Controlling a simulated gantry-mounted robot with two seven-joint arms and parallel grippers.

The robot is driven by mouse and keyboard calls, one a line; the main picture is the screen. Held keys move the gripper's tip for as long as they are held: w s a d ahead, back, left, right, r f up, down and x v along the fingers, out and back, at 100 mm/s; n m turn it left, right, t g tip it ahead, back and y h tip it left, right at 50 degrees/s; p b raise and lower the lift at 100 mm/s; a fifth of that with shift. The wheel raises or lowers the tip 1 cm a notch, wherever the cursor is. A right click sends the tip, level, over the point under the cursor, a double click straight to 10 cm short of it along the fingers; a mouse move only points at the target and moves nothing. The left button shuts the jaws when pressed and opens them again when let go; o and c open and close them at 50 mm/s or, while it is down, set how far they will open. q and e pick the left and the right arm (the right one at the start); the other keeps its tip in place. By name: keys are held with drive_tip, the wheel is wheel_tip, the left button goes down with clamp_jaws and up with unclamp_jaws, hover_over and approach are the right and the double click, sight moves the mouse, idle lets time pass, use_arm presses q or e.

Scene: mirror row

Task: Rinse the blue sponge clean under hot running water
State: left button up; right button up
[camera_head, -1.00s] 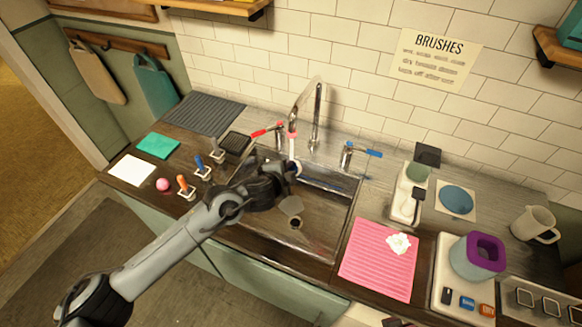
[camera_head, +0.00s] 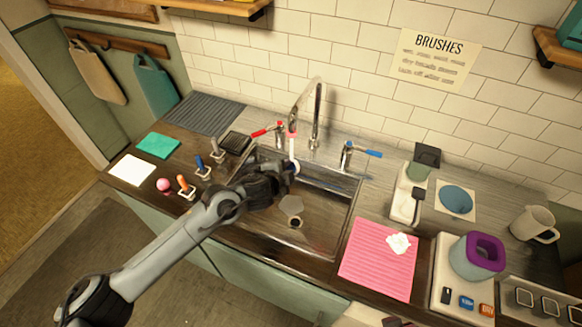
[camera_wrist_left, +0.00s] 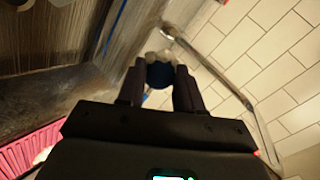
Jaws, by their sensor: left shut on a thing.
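My left gripper (camera_head: 288,170) is over the left part of the sink (camera_head: 325,215), close below the faucet spout (camera_head: 296,105). It is shut on the blue sponge (camera_wrist_left: 160,75), which shows between the fingertips in the left wrist view. Pale, lumpy foam or water (camera_wrist_left: 158,57) lies at the sponge's far side. In the head view a pale stream (camera_head: 292,146) falls from the spout onto the fingertip area, where the sponge is mostly hidden. The red tap handle (camera_head: 267,130) is left of the spout, the blue one (camera_head: 362,149) right. My right gripper is not in view.
A pink mat (camera_head: 375,270) with a white crumpled thing (camera_head: 398,243) lies right of the sink. A purple-rimmed container (camera_head: 478,258) and a mug (camera_head: 534,224) stand farther right. Small levers (camera_head: 185,186) and a pink ball (camera_head: 163,185) are on the left counter.

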use_arm(q)
drive_tip(key=shift+s+d, duration=0.2)
drive_tip(key=shift+d, duration=0.15)
drive_tip(key=shift+w+a, duration=0.2)
drive_tip(key=shift+a, duration=0.15)
idle(0.4)
drive_tip(key=shift+s+d, duration=0.2)
drive_tip(key=shift+d, duration=0.15)
idle(0.3)
drive_tip(key=shift+w+a+p, duration=0.2)
drive_tip(key=shift+a+p, duration=0.1)
drive_tip(key=shift+a, duration=0.05)
idle(0.3)
drive_tip(key=shift+s+d, duration=0.2)
drive_tip(key=shift+d, duration=0.15)
drive_tip(key=shift+w+a, duration=0.2)
drive_tip(key=shift+a, duration=0.2)
idle(0.5)
drive_tip(key=shift+s+p, duration=0.15)
drive_tip(key=shift+p, duration=0.15)
